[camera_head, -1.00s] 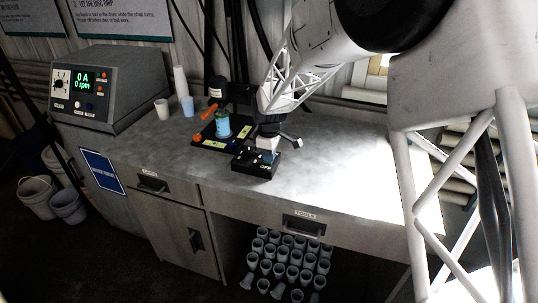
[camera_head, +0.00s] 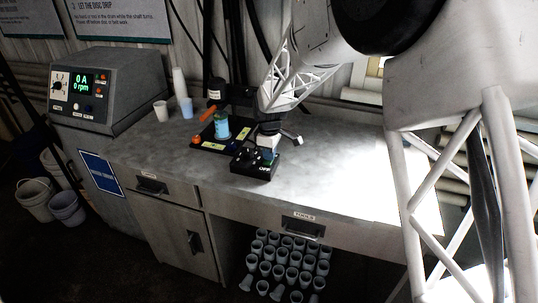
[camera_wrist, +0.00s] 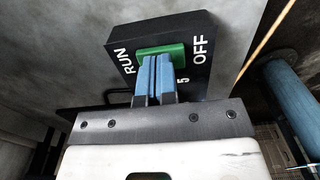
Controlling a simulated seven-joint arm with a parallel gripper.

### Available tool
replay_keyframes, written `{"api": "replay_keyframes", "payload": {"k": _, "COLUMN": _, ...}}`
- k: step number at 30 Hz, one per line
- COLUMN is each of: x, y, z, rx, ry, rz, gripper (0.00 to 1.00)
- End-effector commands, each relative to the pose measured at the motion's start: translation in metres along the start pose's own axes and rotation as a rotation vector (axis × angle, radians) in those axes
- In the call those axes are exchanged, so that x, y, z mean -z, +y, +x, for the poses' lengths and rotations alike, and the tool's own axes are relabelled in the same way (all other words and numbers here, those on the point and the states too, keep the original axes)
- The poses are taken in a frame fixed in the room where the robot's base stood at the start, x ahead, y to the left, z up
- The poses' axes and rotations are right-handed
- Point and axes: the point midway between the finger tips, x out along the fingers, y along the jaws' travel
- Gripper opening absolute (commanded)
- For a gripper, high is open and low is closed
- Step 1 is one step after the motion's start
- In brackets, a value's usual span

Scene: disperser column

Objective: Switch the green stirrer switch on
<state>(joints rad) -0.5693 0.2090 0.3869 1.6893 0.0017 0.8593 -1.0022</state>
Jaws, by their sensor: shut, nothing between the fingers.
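The green switch (camera_wrist: 172,52) sits on a black switch box (camera_wrist: 198,82), between a RUN label at the left and an OFF label at the right in the wrist view. My gripper (camera_wrist: 154,62) is shut and empty. Its blue fingertips overlap the near edge of the green switch in the picture; I cannot tell if they touch it. The switch position is not clear. In the head view, the switch box (camera_head: 247,168) stands on the bench in front of the disperser, with my gripper (camera_head: 268,152) over its right part.
A blue vessel (camera_head: 222,127) stands on a black base behind the box, close to my arm. A control unit (camera_head: 108,90) showing 0 A and 0 rpm stands at the left. Cups (camera_head: 160,111) stand near it. The bench (camera_head: 335,160) is clear at the right.

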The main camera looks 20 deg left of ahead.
Motion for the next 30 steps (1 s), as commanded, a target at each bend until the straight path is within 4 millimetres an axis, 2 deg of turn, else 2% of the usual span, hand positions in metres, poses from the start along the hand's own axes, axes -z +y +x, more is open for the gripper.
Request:
{"api": "replay_keyframes", "payload": {"k": 8, "x": 0.000, "y": 0.000, "z": -0.002, "rx": -0.001, "ry": 0.001, "rz": 0.000, "gripper": 0.00}}
{"api": "replay_keyframes", "payload": {"k": 14, "x": 0.000, "y": 0.000, "z": -0.014, "rx": -0.002, "ry": 0.001, "rz": 0.000, "gripper": 0.00}}
{"api": "replay_keyframes", "payload": {"k": 20, "x": 0.000, "y": 0.001, "z": -0.038, "rx": -0.002, "ry": 0.001, "rz": 0.000, "gripper": 0.00}}
{"api": "replay_keyframes", "payload": {"k": 30, "x": 0.000, "y": 0.000, "z": -0.096, "rx": -0.002, "ry": 0.001, "rz": 0.000, "gripper": 0.00}}
